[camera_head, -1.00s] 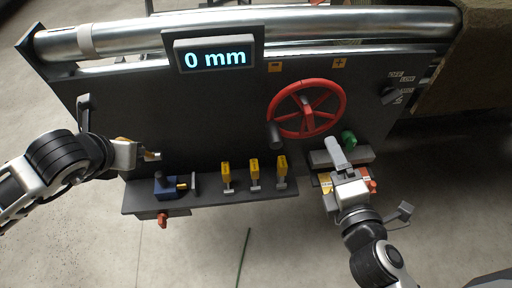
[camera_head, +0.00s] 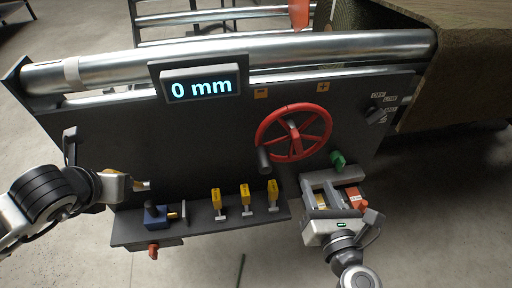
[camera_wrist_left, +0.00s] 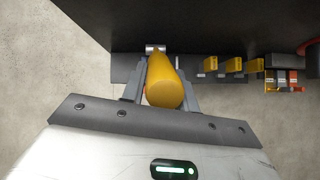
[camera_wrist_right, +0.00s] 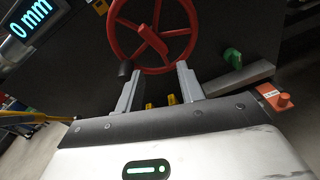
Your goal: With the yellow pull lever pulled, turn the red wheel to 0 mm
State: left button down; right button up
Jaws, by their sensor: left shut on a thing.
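The panel's display (camera_head: 202,86) reads 0 mm. The red wheel (camera_head: 294,106) is upright on the dark panel, its dark crank knob (camera_head: 264,160) at lower left. My left gripper (camera_head: 140,185) is shut on the yellow pull lever (camera_wrist_left: 165,82), whose rounded end shows between the fingers in the left wrist view; it is mostly hidden in the head view. My right gripper (camera_head: 332,180) is open and empty, below and right of the wheel. In the right wrist view the wheel (camera_wrist_right: 114,38) stands beyond the spread fingers, apart from them.
Several yellow-topped levers (camera_head: 244,196) and a blue block (camera_head: 156,215) stand on the panel's lower shelf. A green knob (camera_head: 338,159) and an orange-red part (camera_head: 356,196) are close to my right gripper. Metal rollers (camera_head: 240,58) run along the panel's top.

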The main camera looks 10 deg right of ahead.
aim_at(298, 147)
jog(key=w+n, duration=0.2)
jog(key=w, duration=0.2)
jog(key=w+n, duration=0.2)
jog(key=w, duration=0.2)
jog(key=w+n+t, duration=0.1)
jog(key=w+n, duration=0.1)
jog(key=w, duration=0.2)
jog(key=shift+w+a+f+n+y, duration=0.15)
jog(key=shift+w+a+n+y, duration=0.1)
jog(key=shift+w+n+y, duration=0.1)
grip_shut()
